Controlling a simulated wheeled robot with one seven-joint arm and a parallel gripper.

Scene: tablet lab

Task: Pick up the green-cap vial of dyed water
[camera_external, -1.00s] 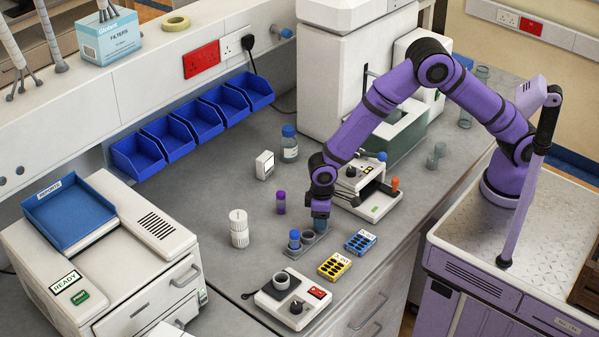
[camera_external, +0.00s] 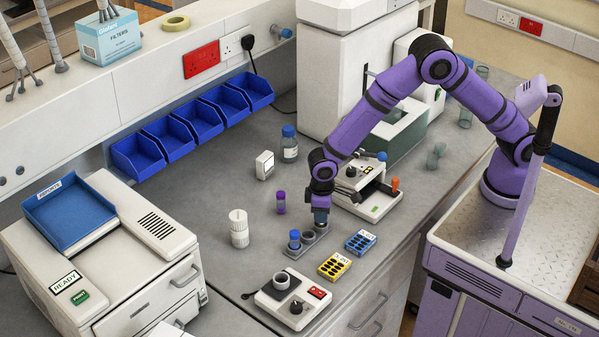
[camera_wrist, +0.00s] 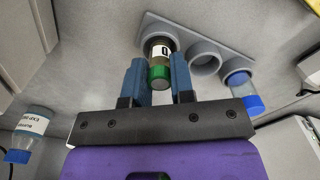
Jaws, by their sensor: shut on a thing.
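The green-cap vial (camera_wrist: 160,52), with a white label and dark contents, is between the blue fingers of my gripper (camera_wrist: 160,78) in the wrist view. My gripper is shut on it near its green cap. Its lower end is at the left socket of the grey three-socket rack (camera_wrist: 236,49); I cannot tell how deep it still sits. The middle socket is empty. A blue-cap vial (camera_wrist: 241,85) stands in the right socket. In the external view my gripper (camera_external: 320,216) is above the far end of the rack (camera_external: 307,246) and mostly hides the vial.
A yellow block (camera_external: 335,267) and a blue block (camera_external: 361,242) with dark slots lie right of the rack. A white hotplate-like device (camera_external: 270,301) is in front. A white instrument (camera_external: 378,205) is close behind right.

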